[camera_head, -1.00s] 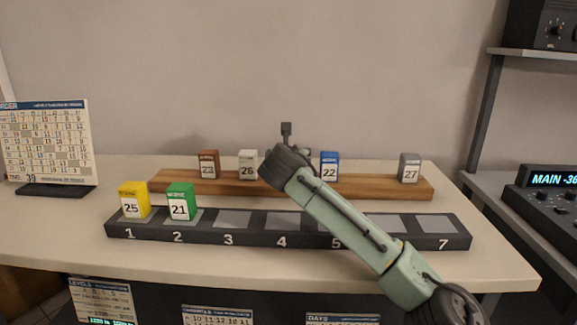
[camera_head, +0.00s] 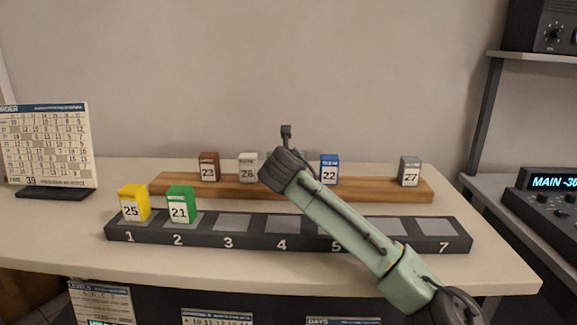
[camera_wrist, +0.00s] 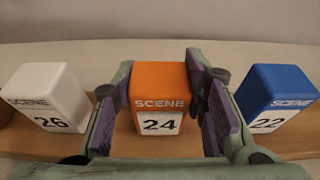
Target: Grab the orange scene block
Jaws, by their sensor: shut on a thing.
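The orange scene block (camera_wrist: 160,97), labelled SCENE 24, stands upright in the middle of the wrist view. My gripper (camera_wrist: 160,110) has a purple-padded finger on each side of it and is shut on it. The block appears to stand at the wooden shelf (camera_wrist: 40,138); I cannot tell whether it is lifted. In the head view my arm hides the orange block and most of my gripper.
The white block 26 (camera_wrist: 48,97) is close on the left and the blue block 22 (camera_wrist: 275,97) close on the right. Brown block 23 (camera_head: 209,167) and grey block 27 (camera_head: 409,171) share the shelf. Yellow block 25 (camera_head: 133,203) and green block 21 (camera_head: 181,205) stand on the numbered black rack (camera_head: 255,238).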

